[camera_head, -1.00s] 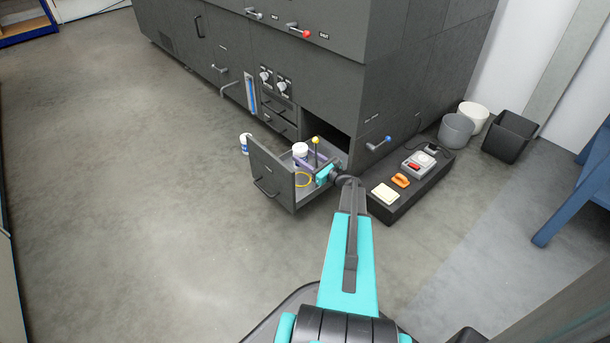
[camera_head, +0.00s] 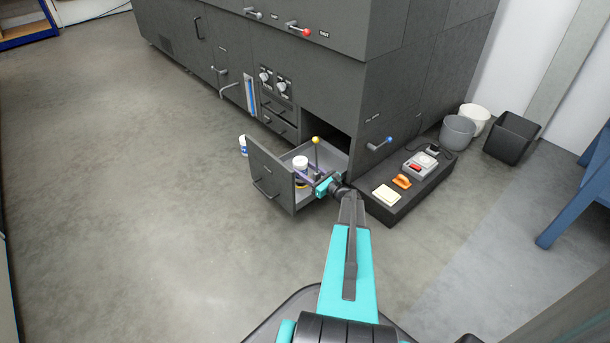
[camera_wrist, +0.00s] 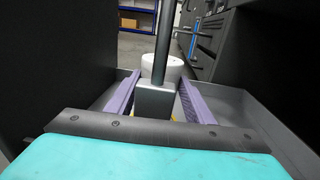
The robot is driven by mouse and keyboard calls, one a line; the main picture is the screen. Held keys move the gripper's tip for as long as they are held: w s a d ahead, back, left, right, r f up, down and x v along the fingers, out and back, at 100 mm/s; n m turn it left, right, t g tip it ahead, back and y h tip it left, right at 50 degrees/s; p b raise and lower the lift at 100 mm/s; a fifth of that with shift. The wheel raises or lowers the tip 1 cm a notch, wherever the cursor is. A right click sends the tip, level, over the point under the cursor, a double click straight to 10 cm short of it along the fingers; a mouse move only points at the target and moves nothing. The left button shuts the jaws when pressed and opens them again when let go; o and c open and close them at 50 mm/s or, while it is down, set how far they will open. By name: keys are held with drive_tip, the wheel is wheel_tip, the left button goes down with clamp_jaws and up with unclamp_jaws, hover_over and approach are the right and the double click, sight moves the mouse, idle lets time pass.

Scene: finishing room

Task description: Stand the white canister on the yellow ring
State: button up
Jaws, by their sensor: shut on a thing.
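The white canister (camera_head: 300,162) is upright inside the open drawer, between the purple fingers of my gripper (camera_head: 303,174). In the wrist view the canister (camera_wrist: 150,66) shows behind a grey post, with a finger on each side, and my gripper (camera_wrist: 160,82) is shut on it. In the wrist view only a bit of yellow (camera_wrist: 174,117) shows. I cannot tell whether the canister's base touches the ring.
A thin post with a yellow ball (camera_head: 316,140) stands close beside the canister. The drawer front (camera_head: 268,178) and side walls enclose the space. A white and blue bottle (camera_head: 243,146) stands outside the drawer. A low dark platform (camera_head: 400,195) holds several items to the right.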

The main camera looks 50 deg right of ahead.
drive_tip(key=shift+f, duration=0.65)
drive_tip(key=shift+f, duration=0.1)
drive_tip(key=o, duration=1.3)
drive_tip(key=shift+s+r+p, duration=0.2)
drive_tip(key=shift+s+p, duration=0.1)
drive_tip(key=shift+s, duration=0.45)
drive_tip(key=s+p, duration=0.4)
drive_tip(key=s, duration=0.6)
drive_tip(key=shift+s+f, duration=0.1)
drive_tip(key=shift+s, duration=0.15)
drive_tip(key=shift+s, duration=0.1)
